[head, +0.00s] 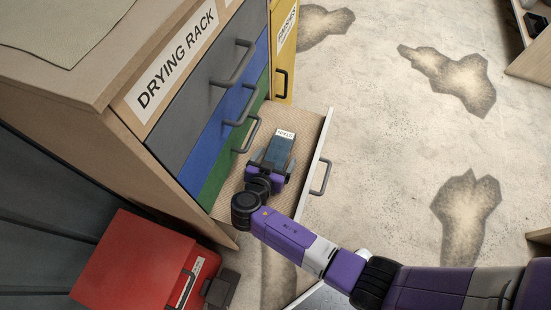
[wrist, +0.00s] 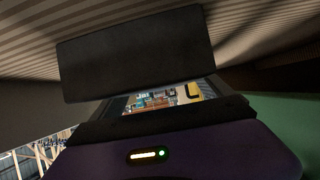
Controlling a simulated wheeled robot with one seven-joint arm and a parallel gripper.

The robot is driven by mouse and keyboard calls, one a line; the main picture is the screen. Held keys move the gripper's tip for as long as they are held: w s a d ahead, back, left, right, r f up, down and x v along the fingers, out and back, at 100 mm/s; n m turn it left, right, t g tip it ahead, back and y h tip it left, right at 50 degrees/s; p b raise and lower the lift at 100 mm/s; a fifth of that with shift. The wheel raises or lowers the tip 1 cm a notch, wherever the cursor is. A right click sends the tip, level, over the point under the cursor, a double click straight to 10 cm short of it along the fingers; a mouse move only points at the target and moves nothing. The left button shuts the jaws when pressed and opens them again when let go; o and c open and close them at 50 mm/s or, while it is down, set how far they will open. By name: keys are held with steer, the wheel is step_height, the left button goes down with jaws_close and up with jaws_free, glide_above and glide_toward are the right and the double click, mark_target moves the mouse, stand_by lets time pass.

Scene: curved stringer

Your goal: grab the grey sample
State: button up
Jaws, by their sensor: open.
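A dark grey-blue block (head: 278,149) with a white label lies in the open bottom drawer (head: 308,120) of the drying rack cabinet; it seems to be the grey sample. My gripper (head: 273,162) reaches into the drawer at the block's near end. Its jaws are open, with a finger seen on either side of that end. I cannot tell whether they touch it. In the wrist view a dark slab (wrist: 135,52) fills the upper middle, close to the camera; I cannot tell if it is the sample.
The drying rack (head: 170,65) has shut grey, blue and green drawers above the open one. A yellow cabinet (head: 283,50) stands behind it. A red box (head: 135,262) sits at the lower left.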

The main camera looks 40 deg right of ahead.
steer(key=shift+c, duration=0.4)
steer(key=c, duration=1.6)
steer(key=shift+c, duration=0.2)
steer(key=shift+r, duration=0.15)
